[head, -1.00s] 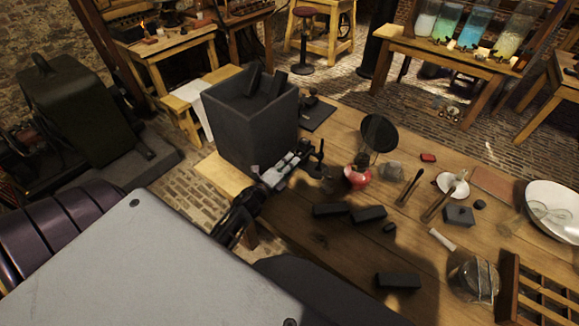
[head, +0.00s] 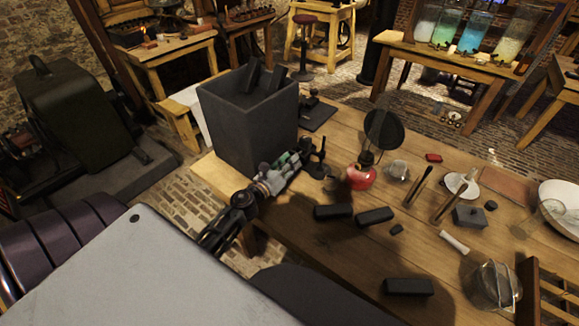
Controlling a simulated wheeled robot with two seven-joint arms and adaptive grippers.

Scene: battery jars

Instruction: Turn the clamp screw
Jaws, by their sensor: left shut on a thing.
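A small dark clamp (head: 319,157) stands on the wooden table, just right of the big dark grey box. My left gripper (head: 299,158) reaches in from the left, low beside the box, with its fingertips at the clamp's left side. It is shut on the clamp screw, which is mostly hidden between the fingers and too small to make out. My right gripper is not in view.
The dark grey box (head: 248,125) stands close behind my left gripper. A red lamp (head: 361,177) with a round dark disc (head: 382,129) stands to the right. Dark blocks (head: 333,212) lie in front; a glass jar (head: 492,287) stands front right.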

